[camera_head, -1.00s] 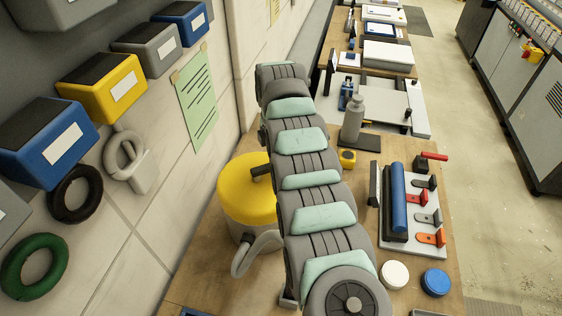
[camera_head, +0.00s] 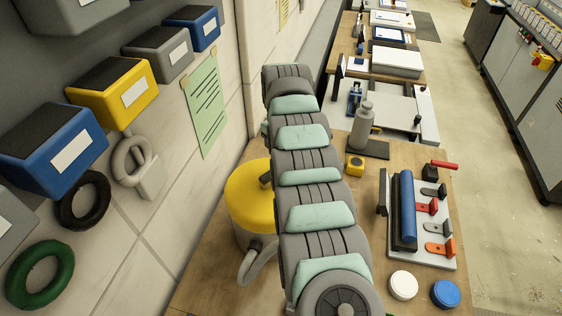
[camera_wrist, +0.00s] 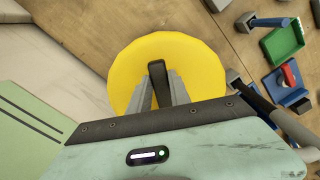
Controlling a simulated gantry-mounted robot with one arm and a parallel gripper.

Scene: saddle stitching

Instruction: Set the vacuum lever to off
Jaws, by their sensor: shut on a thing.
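The vacuum is a round canister with a yellow top (camera_head: 250,190) and a grey hose (camera_head: 250,266), standing on the wooden table left of my arm. The yellow top also fills the middle of the wrist view (camera_wrist: 205,80). A dark lever (camera_wrist: 157,68) sits on it, pointing up in that view. My gripper (camera_wrist: 164,92) has its two grey fingers on either side of the lever, shut on it. In the head view my arm hides most of the gripper; only a dark piece shows at the yellow top's right edge. Any off marking cannot be read.
A grey bottle (camera_head: 362,124) and a small yellow block (camera_head: 355,166) stand right of my arm. A fixture with a blue roller (camera_head: 407,206) and several coloured levers is farther right. White (camera_head: 403,285) and blue (camera_head: 445,293) round lids lie near the front. Bins hang on the left wall.

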